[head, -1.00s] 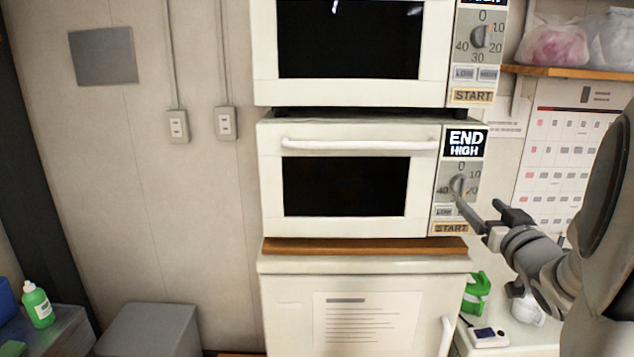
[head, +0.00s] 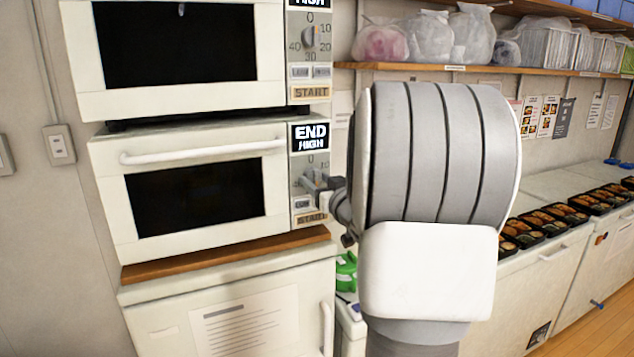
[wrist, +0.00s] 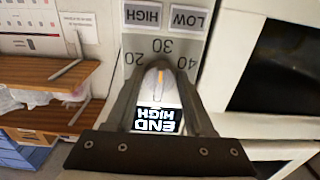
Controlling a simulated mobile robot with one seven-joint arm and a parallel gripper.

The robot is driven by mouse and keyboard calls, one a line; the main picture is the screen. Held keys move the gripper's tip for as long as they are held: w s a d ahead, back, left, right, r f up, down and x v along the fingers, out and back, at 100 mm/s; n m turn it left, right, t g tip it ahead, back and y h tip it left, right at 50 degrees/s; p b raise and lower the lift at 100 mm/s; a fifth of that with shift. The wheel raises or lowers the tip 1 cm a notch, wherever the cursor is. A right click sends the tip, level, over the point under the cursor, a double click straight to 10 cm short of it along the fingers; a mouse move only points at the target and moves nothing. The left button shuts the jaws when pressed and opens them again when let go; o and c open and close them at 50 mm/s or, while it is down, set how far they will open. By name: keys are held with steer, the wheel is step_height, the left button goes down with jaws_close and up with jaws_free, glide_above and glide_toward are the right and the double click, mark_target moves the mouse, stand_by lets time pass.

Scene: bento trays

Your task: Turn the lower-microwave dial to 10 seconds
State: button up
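The lower microwave (head: 105,190) is white with a dark window, and its display (head: 309,138) reads END HIGH. Its grey dial (wrist: 160,82) shows in the wrist view with an orange line running nearly up and down the picture. The marks 20, 30 and 40 are readable around it; 0 is hidden there. My gripper (wrist: 160,70) is at the dial, a finger on each side. Whether the fingers press on it cannot be told. In the head view my gripper (head: 312,183) covers much of the dial, and my arm covers the area to its right.
The upper microwave (head: 75,60), with its own dial (head: 309,38), stands above. A wooden board (head: 225,255) and white cabinet (head: 150,320) are below. A shelf (head: 450,68) with bags is at upper right. Bento trays (head: 560,213) lie on a counter at right.

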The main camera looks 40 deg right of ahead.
jaws_close()
